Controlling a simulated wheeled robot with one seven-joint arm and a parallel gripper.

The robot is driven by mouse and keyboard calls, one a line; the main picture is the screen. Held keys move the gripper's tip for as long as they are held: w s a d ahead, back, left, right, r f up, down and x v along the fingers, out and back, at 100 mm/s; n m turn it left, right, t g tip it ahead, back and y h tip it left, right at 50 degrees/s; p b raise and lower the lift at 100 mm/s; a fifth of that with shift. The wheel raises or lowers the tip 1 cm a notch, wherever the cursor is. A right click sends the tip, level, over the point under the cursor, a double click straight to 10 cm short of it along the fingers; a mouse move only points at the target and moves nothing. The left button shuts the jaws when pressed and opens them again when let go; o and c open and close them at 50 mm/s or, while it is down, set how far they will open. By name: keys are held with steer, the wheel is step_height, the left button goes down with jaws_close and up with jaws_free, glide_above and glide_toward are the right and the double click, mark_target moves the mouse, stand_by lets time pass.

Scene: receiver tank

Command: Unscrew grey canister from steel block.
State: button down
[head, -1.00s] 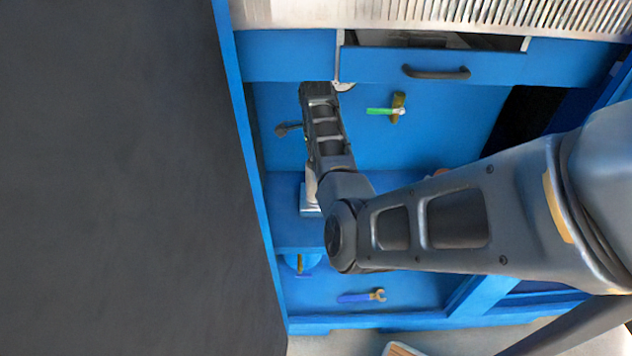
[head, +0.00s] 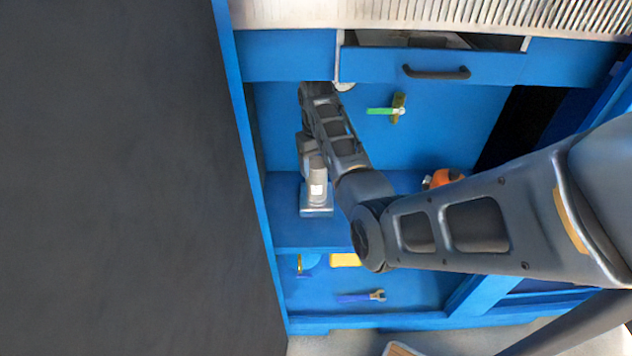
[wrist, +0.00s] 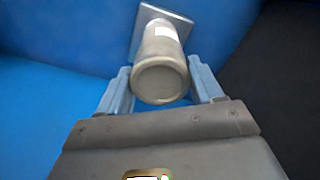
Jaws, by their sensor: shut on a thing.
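The grey canister (head: 318,184) stands on the steel block (head: 317,212) on a blue shelf, with a white label on its side. In the wrist view the canister (wrist: 161,72) points its round end at the camera, and the block (wrist: 148,18) is behind it. My gripper (wrist: 162,84) has one finger on each side of the canister and is shut on it. In the head view my gripper (head: 310,160) is at the canister's upper end, partly hidden by my own wrist. The joint between canister and block is not clear.
The blue shelf (head: 285,237) is enclosed by a dark panel (head: 110,180) close on the left. A drawer with a dark handle (head: 436,72) is above. An orange object (head: 445,177) is to the right. A wrench (head: 362,296) lies on the lower shelf.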

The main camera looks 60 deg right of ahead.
steer(key=shift+r+p, duration=2.05)
steer(key=shift+r, duration=0.1)
steer(key=shift+w+r, duration=0.1)
steer(key=shift+r, duration=0.8)
